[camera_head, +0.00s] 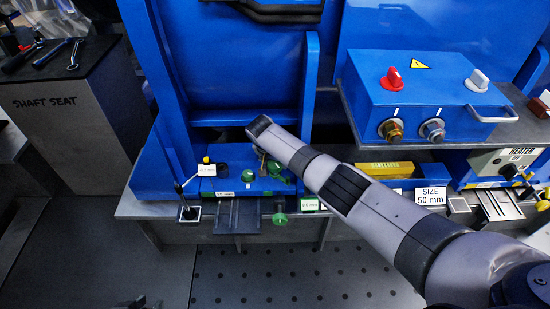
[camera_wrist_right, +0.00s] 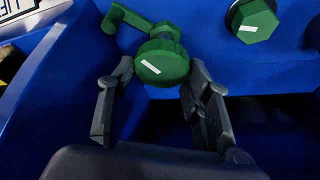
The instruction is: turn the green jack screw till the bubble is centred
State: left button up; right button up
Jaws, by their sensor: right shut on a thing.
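My right gripper (camera_head: 264,160) reaches down to the small blue block (camera_head: 228,186) below the blue machine frame; my own wrist partly hides it. In the right wrist view my right gripper (camera_wrist_right: 160,72) has one finger on each side of a green screw head (camera_wrist_right: 162,62) with a white mark, and is shut on it. A green arm-like piece shows behind that head. A second green head (camera_wrist_right: 258,22) with a white mark sits apart at the upper right. No bubble can be made out. A dark shape (camera_head: 137,302) at the head view's bottom edge may be my left gripper.
A blue control box (camera_head: 425,100) with red and white knobs stands at the right. A thin lever (camera_head: 184,190) stands left of the block. A green part (camera_head: 280,217) hangs at the bench edge. The dark perforated floor (camera_head: 300,275) in front looks clear.

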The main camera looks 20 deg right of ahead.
jog(key=shift+r+n+p, duration=0.15)
jog(key=shift+n+p, duration=0.55)
pick_arm(q)
jog(key=s+a+r+g+p, duration=0.1)
jog(key=s+a+g+p, duration=0.15)
jog(key=s, duration=0.25)
pick_arm(e)
jog(key=shift+s+n+t+y+b, duration=0.1)
jog(key=shift+n+t+y+b, duration=0.35)
jog(key=shift+n, duration=0.45)
jog(key=n+y+p, duration=0.1)
jog(key=n, duration=0.2)
jog(key=shift+d, duration=0.1)
pick_arm(q)
jog(key=s+x, duration=0.1)
jog(key=x, duration=0.6)
jog(key=shift+d+f+g+y+p, duration=0.2)
jog(key=shift+d+g+y+p, duration=0.1)
jog(key=shift+d+g, duration=0.1)
pick_arm(e)
jog(key=shift+n+y, duration=0.45)
jog(key=shift+n, duration=0.45)
pick_arm(q)
jog(key=shift+f, duration=0.1)
pick_arm(e)
jog(key=shift+t, duration=0.25)
jog(key=o, duration=1.1)
jog(key=shift+o, duration=0.2)
